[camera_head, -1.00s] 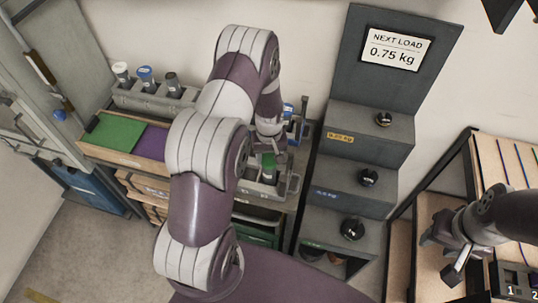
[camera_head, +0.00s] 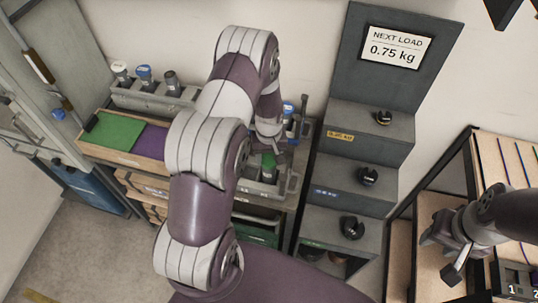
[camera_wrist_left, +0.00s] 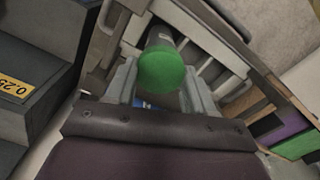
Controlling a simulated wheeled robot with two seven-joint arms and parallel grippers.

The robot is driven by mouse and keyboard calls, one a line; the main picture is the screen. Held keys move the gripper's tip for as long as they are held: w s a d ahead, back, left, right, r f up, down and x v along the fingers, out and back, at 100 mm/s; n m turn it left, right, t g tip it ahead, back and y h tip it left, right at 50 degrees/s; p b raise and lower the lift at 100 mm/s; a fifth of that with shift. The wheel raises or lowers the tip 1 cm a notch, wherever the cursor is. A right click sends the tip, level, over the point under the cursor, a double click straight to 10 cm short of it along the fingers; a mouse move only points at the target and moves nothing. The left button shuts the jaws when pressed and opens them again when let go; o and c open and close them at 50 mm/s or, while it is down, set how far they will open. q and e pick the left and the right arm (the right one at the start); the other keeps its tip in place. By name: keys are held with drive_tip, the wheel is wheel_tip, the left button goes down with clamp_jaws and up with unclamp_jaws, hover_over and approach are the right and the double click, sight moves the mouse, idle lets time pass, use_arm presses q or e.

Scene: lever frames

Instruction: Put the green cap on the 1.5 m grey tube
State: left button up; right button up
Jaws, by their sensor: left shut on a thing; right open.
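The green cap (camera_head: 269,160) is at the top of an upright grey tube (camera_head: 267,176) in a rack on the bench in the head view. In the left wrist view the cap (camera_wrist_left: 161,70) shows its round green end, with the grey tube (camera_wrist_left: 160,36) behind it. My left gripper (camera_wrist_left: 160,88) is shut on the cap, one finger on each side. Whether the cap is fully seated is hard to tell, and the tube's length mark is not readable. My right gripper (camera_head: 443,258) is open and empty at the lower right, away from the cap.
Several capped tubes stand in a grey rack (camera_head: 152,98) at the back left. A wooden tray (camera_head: 100,153) holds green and purple panels. A stepped stand (camera_head: 370,140) with black weights and a "0.75 kg" sign (camera_head: 396,47) rises right of the left gripper.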

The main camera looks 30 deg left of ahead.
use_arm(q)
drive_tip(key=shift+f, duration=0.1)
idle(0.3)
drive_tip(key=o, duration=1.1)
drive_tip(key=shift+r, duration=0.4)
wheel_tip(320, 180, up, 12)
drive_tip(key=b, duration=0.3)
